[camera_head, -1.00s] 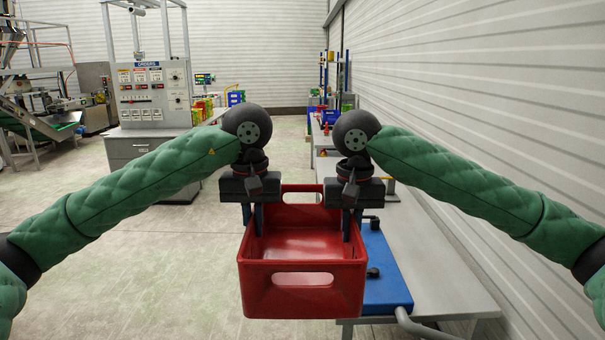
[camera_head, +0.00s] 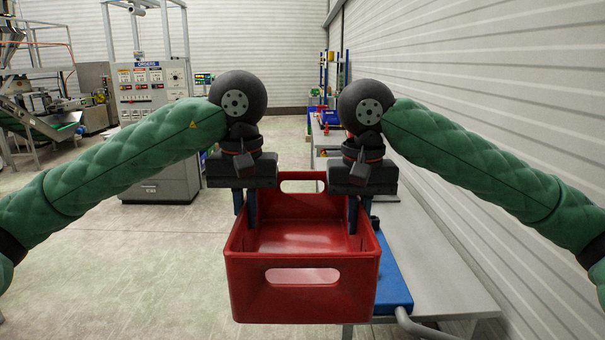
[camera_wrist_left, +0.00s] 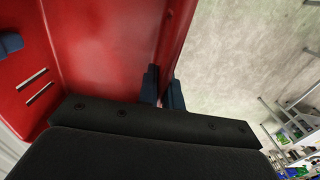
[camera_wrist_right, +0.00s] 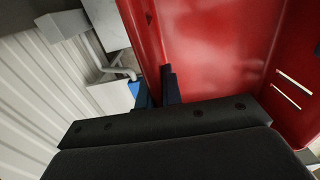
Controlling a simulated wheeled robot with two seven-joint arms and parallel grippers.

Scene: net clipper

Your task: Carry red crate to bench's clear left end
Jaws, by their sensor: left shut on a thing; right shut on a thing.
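The red crate (camera_head: 302,290) is open-topped and empty, with a handle slot in its near and far walls. It hangs level in the air in front of me, partly over the bench's left edge. My left gripper (camera_head: 245,205) is shut on the crate's left wall, seen between the fingers in the left wrist view (camera_wrist_left: 163,92). My right gripper (camera_head: 359,212) is shut on the right wall, also seen in the right wrist view (camera_wrist_right: 168,90). The grey bench (camera_head: 440,275) runs along the wall at right; the crate hides part of it.
Coloured items (camera_head: 325,118) stand at the bench's far end. A control cabinet (camera_head: 150,95) stands at back left. The floor at left is clear.

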